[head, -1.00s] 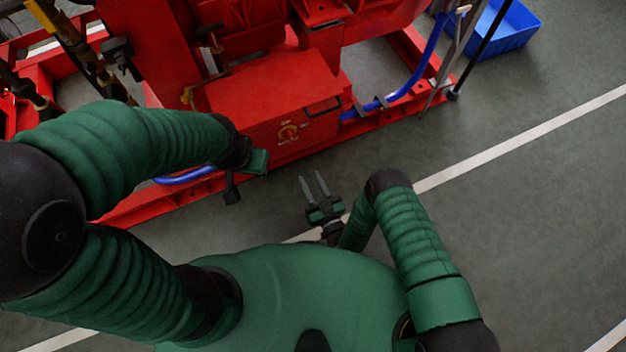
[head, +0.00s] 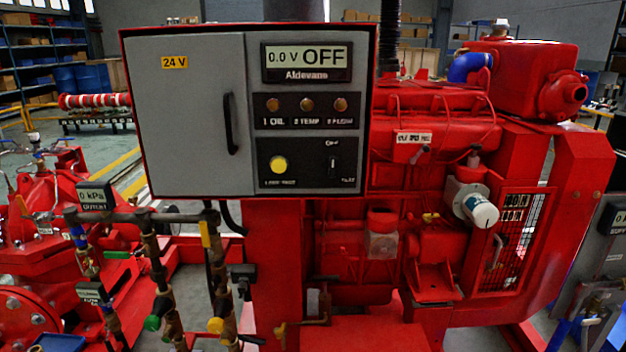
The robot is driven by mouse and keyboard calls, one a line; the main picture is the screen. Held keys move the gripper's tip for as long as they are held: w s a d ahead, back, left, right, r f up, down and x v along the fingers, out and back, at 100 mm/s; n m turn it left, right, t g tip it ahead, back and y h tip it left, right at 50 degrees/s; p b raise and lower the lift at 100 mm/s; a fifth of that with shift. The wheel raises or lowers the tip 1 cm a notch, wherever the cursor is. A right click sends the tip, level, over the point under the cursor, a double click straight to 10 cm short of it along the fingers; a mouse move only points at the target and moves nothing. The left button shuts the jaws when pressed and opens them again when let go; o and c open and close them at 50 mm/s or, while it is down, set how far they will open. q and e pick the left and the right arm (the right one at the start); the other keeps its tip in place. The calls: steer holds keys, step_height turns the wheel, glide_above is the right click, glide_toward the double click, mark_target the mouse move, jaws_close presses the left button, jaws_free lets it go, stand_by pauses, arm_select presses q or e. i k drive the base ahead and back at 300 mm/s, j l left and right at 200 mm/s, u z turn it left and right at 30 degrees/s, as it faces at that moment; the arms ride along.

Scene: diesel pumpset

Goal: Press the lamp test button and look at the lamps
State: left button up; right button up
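The control panel (head: 190,100) faces me on the red pumpset in the head view. Its yellow round lamp test button (head: 278,164) sits at the lower left of the right-hand section, above a small label. Three amber-brown lamps, the left one (head: 272,104), the middle one (head: 306,104) and the right one (head: 340,104), stand in a row labelled oil, temp and a third word; they look dull. The display (head: 306,57) reads 0.0 V OFF. A switch (head: 333,160) marked OFF is right of the button. Neither gripper shows in the current view.
The grey cabinet door with a black handle (head: 231,123) is shut. Pipes and valves with a yellow knob (head: 215,325) and gauge displays (head: 95,195) stand at the lower left. The red engine (head: 430,130) fills the right. Shelves stand far behind.

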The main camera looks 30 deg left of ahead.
mark_target(279, 166)
steer(key=u, duration=1.25)
